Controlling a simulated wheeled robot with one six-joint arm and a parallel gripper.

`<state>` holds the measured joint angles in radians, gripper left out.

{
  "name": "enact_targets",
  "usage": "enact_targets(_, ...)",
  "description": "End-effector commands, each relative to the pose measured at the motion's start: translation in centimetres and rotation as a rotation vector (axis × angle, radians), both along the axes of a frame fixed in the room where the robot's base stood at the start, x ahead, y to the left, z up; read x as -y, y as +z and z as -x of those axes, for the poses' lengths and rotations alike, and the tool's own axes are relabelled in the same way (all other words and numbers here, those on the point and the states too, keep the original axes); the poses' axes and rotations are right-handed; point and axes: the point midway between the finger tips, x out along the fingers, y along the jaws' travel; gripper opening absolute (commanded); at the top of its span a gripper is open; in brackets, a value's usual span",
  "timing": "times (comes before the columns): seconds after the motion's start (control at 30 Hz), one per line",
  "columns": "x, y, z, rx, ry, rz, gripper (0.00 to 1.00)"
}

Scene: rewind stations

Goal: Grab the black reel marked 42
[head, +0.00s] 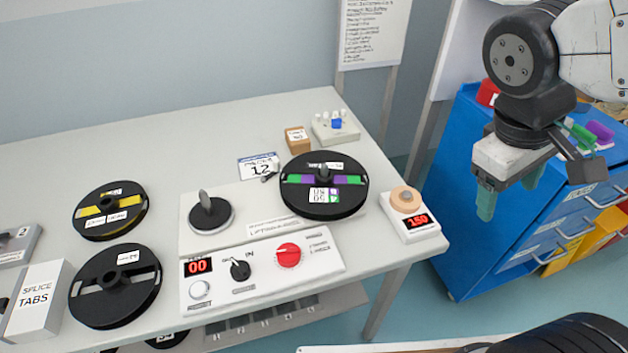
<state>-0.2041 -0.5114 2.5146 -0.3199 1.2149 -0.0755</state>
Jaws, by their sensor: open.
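Three black reels are on the grey table. A plain black reel (115,287) lies at the front left; its small white label is too small to read. A black reel with a yellow band (110,211) lies behind it, its labels also unreadable. A black reel with green and purple segments (323,186) sits on the right side of the rewind station. I cannot make out 42 on any of them. My gripper (510,191) is open and empty, with greenish fingers pointing down. It appears right of the table, in front of the blue cabinet, far from the reels.
The rewind station (262,268) has a bare spindle (209,214), a red knob and a display. A scale (412,215) stands at the table's right corner. A splice tabs box (36,298) is at the left. The blue cabinet (470,190) stands right. The back-left tabletop is clear.

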Motion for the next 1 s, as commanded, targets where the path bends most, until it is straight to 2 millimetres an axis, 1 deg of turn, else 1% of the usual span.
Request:
enact_targets(0.03, -0.5, -0.9, -1.5, -0.052, 0.119, 0.083, 0.69)
enact_targets(0.17, -2.1, -2.4, -5.8, -0.142, 0.436, 0.306, 0.69)
enact_targets(0.2, -2.9, -2.9, -7.2, -0.166, 0.536, 0.375, 0.69)
enact_targets(0.27, -4.6, -3.8, -9.3, -0.199, 0.690, 0.477, 0.69)
enact_targets(0.3, -6.0, -4.5, -10.6, -0.220, 0.795, 0.545, 0.69)
enact_targets(0.37, -8.4, -5.6, -12.4, -0.247, 0.953, 0.648, 0.69)
enact_targets(0.4, -10.2, -6.5, -13.5, -0.263, 1.059, 0.718, 0.69)
enact_targets(0.47, -13.2, -7.9, -14.8, -0.283, 1.215, 0.819, 0.69)
enact_targets(0.5, -15.3, -8.9, -15.5, -0.293, 1.315, 0.883, 0.69)
enact_targets(0.57, -18.3, -10.4, -16.1, -0.305, 1.451, 0.973, 0.69)
enact_targets(0.6, -20.2, -11.3, -16.4, -0.311, 1.534, 1.027, 0.69)
enact_targets(0.7, -24.1, -13.5, -16.5, -0.317, 1.701, 1.137, 0.69)
enact_targets(0.73, -25.0, -14.0, -16.4, -0.319, 1.740, 1.162, 0.69)
enact_targets(0.83, -27.2, -15.3, -16.2, -0.318, 1.830, 1.223, 0.69)
enact_targets(0.9, -27.8, -15.8, -16.3, -0.318, 1.860, 1.243, 0.69)
enact_targets(1.0, -27.8, -16.4, -17.0, -0.320, 1.874, 1.253, 0.69)
